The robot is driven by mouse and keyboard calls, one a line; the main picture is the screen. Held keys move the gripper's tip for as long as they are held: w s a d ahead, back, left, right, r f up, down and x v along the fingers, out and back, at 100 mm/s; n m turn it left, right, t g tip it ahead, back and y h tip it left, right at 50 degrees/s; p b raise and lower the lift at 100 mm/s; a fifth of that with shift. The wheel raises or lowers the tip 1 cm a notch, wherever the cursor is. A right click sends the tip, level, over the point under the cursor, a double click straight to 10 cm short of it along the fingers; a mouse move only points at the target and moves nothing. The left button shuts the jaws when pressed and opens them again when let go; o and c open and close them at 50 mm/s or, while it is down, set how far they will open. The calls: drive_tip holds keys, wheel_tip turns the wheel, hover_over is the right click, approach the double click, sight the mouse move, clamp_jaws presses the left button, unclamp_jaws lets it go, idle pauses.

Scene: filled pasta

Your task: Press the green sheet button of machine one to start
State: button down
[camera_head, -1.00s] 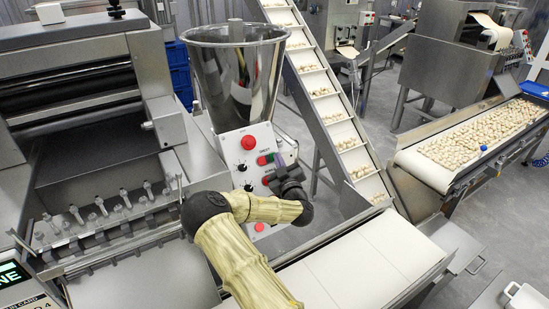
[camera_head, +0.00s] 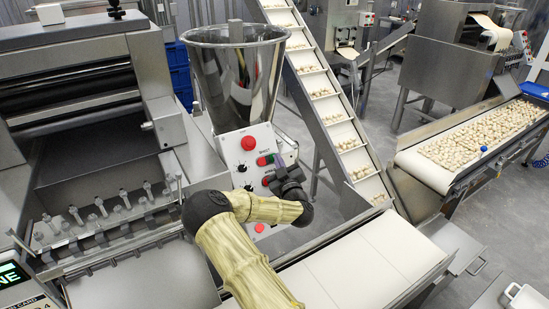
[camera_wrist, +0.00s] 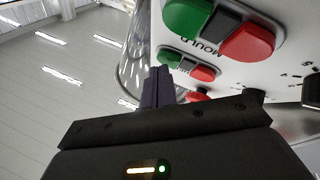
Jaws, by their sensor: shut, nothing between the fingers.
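The machine's control panel (camera_head: 229,150) is white and stands below a steel hopper. In the wrist view its upper button pair, a green button (camera_wrist: 170,57) and a red one (camera_wrist: 203,73), lies beyond a nearer, larger pair marked MOULD, with a green (camera_wrist: 187,15) and a red button (camera_wrist: 250,40). The label of the farther pair is not readable there. My gripper (camera_wrist: 158,72) is shut and empty, its dark fingertips beside the farther green button. I cannot tell whether they touch it. In the head view my gripper (camera_head: 274,160) covers part of this panel area.
A red mushroom button (camera_head: 248,143) and black knobs (camera_head: 241,168) sit on the panel. The steel hopper (camera_head: 212,80) rises behind it. An inclined conveyor (camera_head: 325,95) runs close on the right, and a flat white belt (camera_head: 360,262) lies in front.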

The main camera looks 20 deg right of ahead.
drive_tip(key=shift+s+d+r, duration=0.1)
drive_tip(key=shift+s+r, duration=0.2)
drive_tip(key=shift+s, duration=0.2)
drive_tip(key=shift+s+d+r+p, duration=0.25)
drive_tip(key=shift+s+r, duration=0.2)
drive_tip(key=shift+s, duration=0.25)
drive_tip(key=shift+s+d+r+p, duration=0.1)
drive_tip(key=shift+s+r+p, duration=0.3)
drive_tip(key=shift+s, duration=0.25)
drive_tip(key=shift+s+d+r+p, duration=0.25)
drive_tip(key=shift+s+r, duration=0.2)
drive_tip(key=shift+s, duration=0.25)
